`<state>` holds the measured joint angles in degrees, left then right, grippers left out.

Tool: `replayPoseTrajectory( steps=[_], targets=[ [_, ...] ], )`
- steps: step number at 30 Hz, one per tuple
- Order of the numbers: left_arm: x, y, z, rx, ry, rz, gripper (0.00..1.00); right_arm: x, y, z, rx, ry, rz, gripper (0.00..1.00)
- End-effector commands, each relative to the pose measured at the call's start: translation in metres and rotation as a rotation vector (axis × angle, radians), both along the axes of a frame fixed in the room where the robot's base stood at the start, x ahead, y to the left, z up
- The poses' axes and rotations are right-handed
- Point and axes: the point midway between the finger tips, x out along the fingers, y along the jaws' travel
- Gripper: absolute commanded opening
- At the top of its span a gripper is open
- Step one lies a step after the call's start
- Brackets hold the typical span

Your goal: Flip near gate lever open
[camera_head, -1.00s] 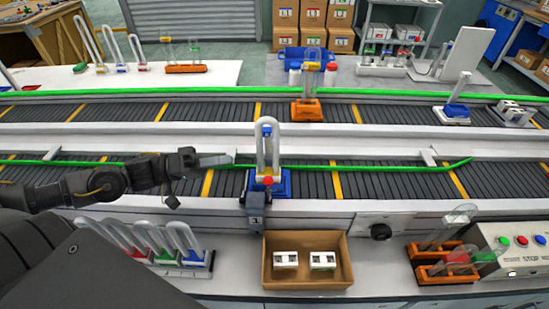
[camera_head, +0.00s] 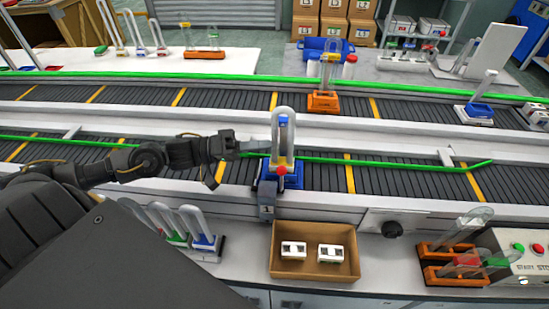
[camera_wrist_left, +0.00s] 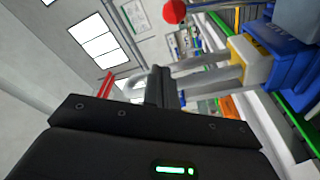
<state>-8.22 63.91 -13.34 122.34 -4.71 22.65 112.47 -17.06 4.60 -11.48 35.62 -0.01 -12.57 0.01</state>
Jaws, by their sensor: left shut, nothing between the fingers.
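The near gate has a grey block marked 1 (camera_head: 267,200) at the near conveyor's front edge. A red knob (camera_head: 282,171) shows just above it, in front of a blue carrier (camera_head: 291,181) holding a clear looped glass tube (camera_head: 290,122). My left gripper (camera_head: 258,147) is shut and empty, just left of the tube and above the belt, higher in the picture than the knob. I cannot tell whether it touches anything. In the left wrist view, the shut fingers (camera_wrist_left: 162,88) are below a red ball (camera_wrist_left: 173,11), with the blue carrier (camera_wrist_left: 285,50) at right. My right gripper is out of view.
A green rail (camera_head: 400,160) runs along the near conveyor. An open cardboard box (camera_head: 314,270) with white parts stands on the front bench, between a rack of tubes (camera_head: 205,243) and orange carriers (camera_head: 455,272). An orange carrier (camera_head: 323,102) sits on the far conveyor.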

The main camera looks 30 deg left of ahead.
Motion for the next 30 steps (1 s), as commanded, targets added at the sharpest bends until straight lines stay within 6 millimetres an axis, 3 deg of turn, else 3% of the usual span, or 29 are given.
replayPoseTrajectory(
  steps=[9,18,30],
  targets=[
    [0.026,-0.04,0.007,-0.003,-0.001,-0.002,0.0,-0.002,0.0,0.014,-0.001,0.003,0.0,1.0],
    [-0.003,-0.044,-0.014,0.0,0.003,-0.001,0.0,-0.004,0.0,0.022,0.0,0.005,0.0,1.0],
    [-0.008,-0.046,-0.018,0.0,0.001,-0.002,0.0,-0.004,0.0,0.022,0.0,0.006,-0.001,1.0]
  ],
)
